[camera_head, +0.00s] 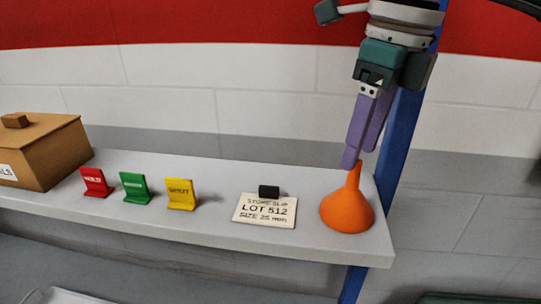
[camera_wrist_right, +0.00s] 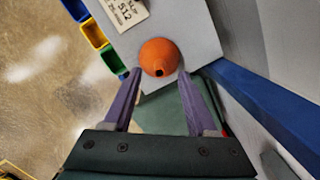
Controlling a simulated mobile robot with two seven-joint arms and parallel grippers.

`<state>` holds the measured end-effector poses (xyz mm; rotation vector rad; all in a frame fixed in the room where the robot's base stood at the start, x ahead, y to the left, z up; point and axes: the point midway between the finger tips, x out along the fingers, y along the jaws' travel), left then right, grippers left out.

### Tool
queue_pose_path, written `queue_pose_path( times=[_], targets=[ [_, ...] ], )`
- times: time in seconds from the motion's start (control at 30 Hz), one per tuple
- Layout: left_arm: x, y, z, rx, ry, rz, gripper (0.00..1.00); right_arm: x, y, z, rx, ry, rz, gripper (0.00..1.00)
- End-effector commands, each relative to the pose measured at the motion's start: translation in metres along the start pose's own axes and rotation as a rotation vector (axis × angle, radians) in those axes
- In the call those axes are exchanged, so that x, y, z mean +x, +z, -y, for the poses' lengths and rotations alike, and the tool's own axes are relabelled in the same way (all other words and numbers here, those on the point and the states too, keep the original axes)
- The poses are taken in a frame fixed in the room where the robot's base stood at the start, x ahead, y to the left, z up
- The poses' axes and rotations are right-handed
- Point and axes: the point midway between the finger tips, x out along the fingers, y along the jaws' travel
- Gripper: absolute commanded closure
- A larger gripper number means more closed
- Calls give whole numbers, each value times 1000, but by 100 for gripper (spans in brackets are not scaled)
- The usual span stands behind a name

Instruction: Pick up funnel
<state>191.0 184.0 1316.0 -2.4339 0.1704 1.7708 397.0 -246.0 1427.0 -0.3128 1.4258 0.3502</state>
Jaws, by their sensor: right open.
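The orange funnel (camera_head: 347,208) stands wide end down on the right end of the grey shelf, with its narrow spout pointing up. My right gripper (camera_head: 352,160) comes down from above, its purple fingertips at the height of the spout tip. In the right wrist view the funnel (camera_wrist_right: 160,52) shows end-on with the dark spout hole towards me. There the right gripper (camera_wrist_right: 159,74) is open, one fingertip on each side of the spout, with nothing held. Whether a finger touches the spout cannot be told. My left gripper is not in view.
The shelf (camera_head: 230,232) also holds a store slip card (camera_head: 265,209), yellow (camera_head: 181,194), green (camera_head: 135,188) and red (camera_head: 95,183) tags, and a brown box (camera_head: 45,150). A blue post (camera_head: 394,140) rises close behind the funnel, at the shelf's right end.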

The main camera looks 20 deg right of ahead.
Motion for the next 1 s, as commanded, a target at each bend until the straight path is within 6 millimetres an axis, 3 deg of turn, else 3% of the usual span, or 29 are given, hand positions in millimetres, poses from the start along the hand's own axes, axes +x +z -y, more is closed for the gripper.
queue_pose_path(
  times=[0.03, 0.17, 0.3, 0.57, 1.0],
  targets=[
    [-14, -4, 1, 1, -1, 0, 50, 0, -1, -1, 0, 4, -6, 42],
    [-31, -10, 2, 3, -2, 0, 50, 17, -3, -1, 0, 4, -7, 42],
    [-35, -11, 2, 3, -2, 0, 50, 38, -2, -1, -1, 4, -4, 42],
    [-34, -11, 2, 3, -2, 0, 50, 44, -2, 0, -2, 1, 0, 42],
    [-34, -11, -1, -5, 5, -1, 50, 43, -2, 0, -2, 1, 0, 90]
  ],
)
